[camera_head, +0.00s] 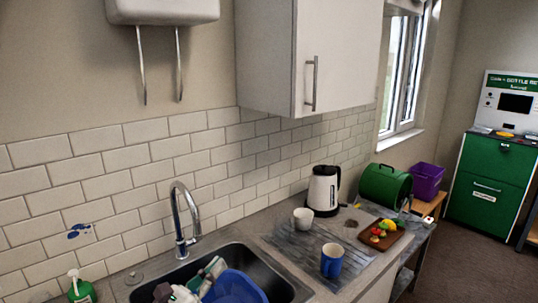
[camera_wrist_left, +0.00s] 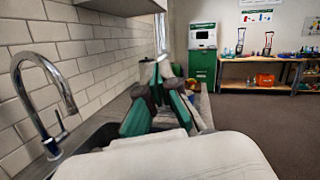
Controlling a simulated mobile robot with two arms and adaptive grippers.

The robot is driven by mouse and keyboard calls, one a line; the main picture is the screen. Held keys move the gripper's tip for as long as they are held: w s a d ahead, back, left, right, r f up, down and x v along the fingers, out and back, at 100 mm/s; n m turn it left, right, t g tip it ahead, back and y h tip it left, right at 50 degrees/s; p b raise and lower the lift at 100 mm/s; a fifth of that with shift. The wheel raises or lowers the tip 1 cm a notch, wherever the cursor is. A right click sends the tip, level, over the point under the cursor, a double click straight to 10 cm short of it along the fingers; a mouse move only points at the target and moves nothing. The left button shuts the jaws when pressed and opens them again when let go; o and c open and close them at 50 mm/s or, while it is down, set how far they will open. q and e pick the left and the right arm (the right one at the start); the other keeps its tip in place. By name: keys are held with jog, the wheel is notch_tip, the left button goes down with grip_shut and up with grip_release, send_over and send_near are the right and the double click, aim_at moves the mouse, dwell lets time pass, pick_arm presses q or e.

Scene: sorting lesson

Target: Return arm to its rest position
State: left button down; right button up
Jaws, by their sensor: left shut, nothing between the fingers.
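My left gripper (camera_head: 205,277), with green and grey fingers, shows low in the head view, over the sink and beside a blue basin (camera_head: 238,288). In the left wrist view its fingers (camera_wrist_left: 163,80) come together and hold nothing. The sink and worktop lie beyond and beside it there. The rest of my left arm is mostly out of the head view. My right gripper is in neither view.
The tap (camera_head: 183,220) rises behind the sink (camera_head: 277,281). A white kettle (camera_head: 323,190), a white cup (camera_head: 303,218), a blue mug (camera_head: 332,261) and a board with food (camera_head: 379,236) stand to the right. A wall cupboard (camera_head: 310,60) hangs above.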

pick_arm(q)
jog(key=s+a+f+n+g+y, duration=0.2)
jog(key=s+a+f+n+y, duration=0.4)
jog(key=n, duration=0.8)
jog(key=s+a+f+n+g+y, duration=0.1)
jog(key=s+a+f+n+y, duration=0.45)
jog(key=n, duration=0.95)
jog(key=s+d+f+n+g, duration=0.1)
jog(key=s+f+n+g, duration=0.45)
jog(key=s, duration=0.35)
jog(key=s+d+f+n+g, duration=0.1)
jog(key=s+f+n+g, duration=0.4)
jog(key=s, duration=0.4)
notch_tip(320, 180, down, 32)
jog(key=s+b, duration=0.2)
jog(key=b, duration=0.3)
jog(key=s+a+f+m+g+b, duration=0.1)
jog(key=s+f+b, duration=0.3)
jog(key=s+f, duration=1.3)
notch_tip(320, 180, down, 4)
jog(key=shift+a+g+y, duration=0.35)
jog(key=shift+a+g, duration=0.2)
jog(key=shift+a, duration=0.25)
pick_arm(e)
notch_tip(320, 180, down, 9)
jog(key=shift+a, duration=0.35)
